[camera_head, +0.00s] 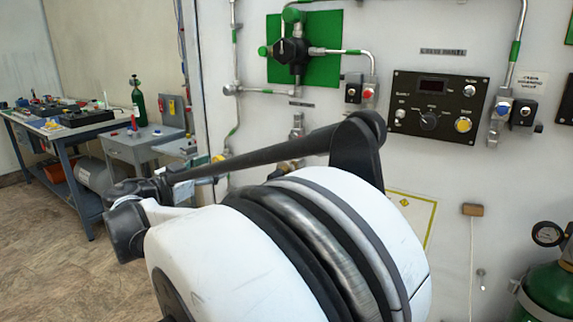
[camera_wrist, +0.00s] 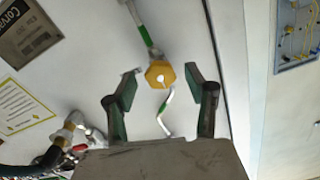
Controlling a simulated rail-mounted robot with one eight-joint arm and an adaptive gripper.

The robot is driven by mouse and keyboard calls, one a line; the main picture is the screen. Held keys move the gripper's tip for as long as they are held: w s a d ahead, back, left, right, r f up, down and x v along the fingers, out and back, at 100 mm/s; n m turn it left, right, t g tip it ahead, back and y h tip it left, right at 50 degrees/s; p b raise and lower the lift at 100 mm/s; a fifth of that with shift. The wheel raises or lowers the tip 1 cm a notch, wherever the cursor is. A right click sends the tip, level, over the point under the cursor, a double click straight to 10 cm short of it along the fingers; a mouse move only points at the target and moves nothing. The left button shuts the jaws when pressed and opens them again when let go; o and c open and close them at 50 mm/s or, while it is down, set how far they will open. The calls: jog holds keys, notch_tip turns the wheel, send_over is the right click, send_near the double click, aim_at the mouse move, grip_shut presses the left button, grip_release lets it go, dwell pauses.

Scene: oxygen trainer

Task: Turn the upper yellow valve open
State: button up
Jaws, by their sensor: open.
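A yellow valve knob (camera_wrist: 160,74) with a pale centre shows in the wrist view, on a thin pipe run against the white wall. My gripper (camera_wrist: 162,76) is open in the wrist view, with one dark finger on each side of the knob and a gap showing on both sides. How far the fingertips are from the knob in depth is hard to tell. In the head view a small yellow piece (camera_head: 218,158) shows just above my dark arm link, perhaps this knob. No second yellow valve is clearly visible.
Pipes with a green band (camera_wrist: 143,33) run above and below the knob. A hose fitting (camera_wrist: 72,128) is at lower left in the wrist view. The head view shows a control panel (camera_head: 436,105), a green cylinder (camera_head: 552,290) at right and a workbench (camera_head: 75,133) at left.

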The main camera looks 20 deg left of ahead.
jog(key=shift+w+d, duration=0.2)
jog(key=shift+w, duration=1.1)
jog(key=shift+c, duration=0.3)
jog(key=c, duration=1.1)
jog(key=shift+r+n+p, duration=0.1)
jog(key=shift+n+p, duration=0.25)
jog(key=shift+n, duration=0.55)
jog(key=shift+c, duration=0.2)
jog(key=n, duration=0.3)
jog(key=shift+p, duration=0.4)
jog(key=o, duration=1.2)
jog(key=shift+s, duration=0.15)
